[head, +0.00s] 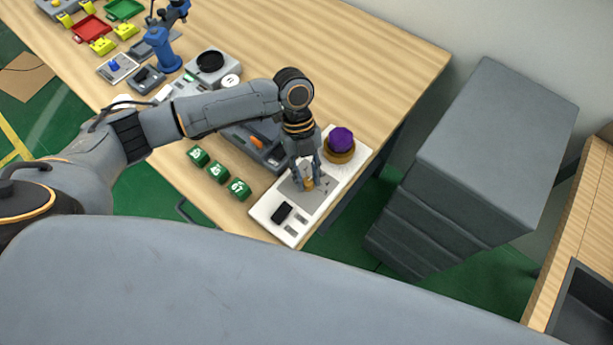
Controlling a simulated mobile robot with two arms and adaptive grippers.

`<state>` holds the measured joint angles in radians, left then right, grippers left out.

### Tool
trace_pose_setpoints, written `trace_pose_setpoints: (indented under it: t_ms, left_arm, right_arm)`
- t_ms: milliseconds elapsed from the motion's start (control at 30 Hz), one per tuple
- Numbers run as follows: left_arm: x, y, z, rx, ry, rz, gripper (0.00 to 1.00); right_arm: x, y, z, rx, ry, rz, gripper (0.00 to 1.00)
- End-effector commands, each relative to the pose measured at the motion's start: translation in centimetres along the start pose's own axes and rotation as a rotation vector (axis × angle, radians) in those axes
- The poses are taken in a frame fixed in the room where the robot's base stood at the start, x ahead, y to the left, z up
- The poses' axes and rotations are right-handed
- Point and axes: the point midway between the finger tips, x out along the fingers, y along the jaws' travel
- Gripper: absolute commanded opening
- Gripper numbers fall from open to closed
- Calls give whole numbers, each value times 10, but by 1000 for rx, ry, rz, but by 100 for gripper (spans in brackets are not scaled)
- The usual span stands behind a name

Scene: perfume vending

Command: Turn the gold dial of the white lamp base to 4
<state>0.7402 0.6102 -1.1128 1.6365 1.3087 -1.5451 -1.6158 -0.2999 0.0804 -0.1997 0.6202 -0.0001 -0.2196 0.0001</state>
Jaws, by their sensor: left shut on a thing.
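The white lamp base (271,211) lies near the table's front right corner. A purple faceted piece (341,139) sits in a gold ring (338,156) at its far end, and a black switch (282,212) is at its near end. The gold dial (308,184) stands on a grey plate in the middle of the base. My left gripper (307,183) points down from above and is shut on the dial. Its fingers partly hide the dial, and the dial's marks are too small to read. My right gripper is out of view.
Several green numbered blocks (218,172) lie left of the base. A grey device with an orange part (257,142) is just behind it, under my arm. A grey drawer cabinet (495,150) stands right of the table. The table's far right is clear.

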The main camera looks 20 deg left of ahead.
Motion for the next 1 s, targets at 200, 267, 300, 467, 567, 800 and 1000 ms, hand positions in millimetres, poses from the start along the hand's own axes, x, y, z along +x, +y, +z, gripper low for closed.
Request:
trace_pose_setpoints:
  t_ms: [200, 267, 300, 467, 567, 800, 1000]
  left_arm:
    - [2, -2, 1, 190, -2, 78, 0]
    - [1, -3, 1, 242, -2, 98, 0]
    - [1, -3, 0, 277, -2, 113, 0]
    - [1, -4, 0, 407, -2, 167, 0]
    - [1, -4, 0, 478, -3, 197, 0]
    - [1, -4, -1, 606, -3, 251, 0]
    - [1, -4, -1, 665, -2, 275, 0]
  right_arm:
    - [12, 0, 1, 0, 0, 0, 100]
    - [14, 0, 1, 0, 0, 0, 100]
    - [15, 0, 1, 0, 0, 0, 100]
    - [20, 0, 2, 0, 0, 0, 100]
    - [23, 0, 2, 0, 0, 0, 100]
    - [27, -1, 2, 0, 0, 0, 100]
    - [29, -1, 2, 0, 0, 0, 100]
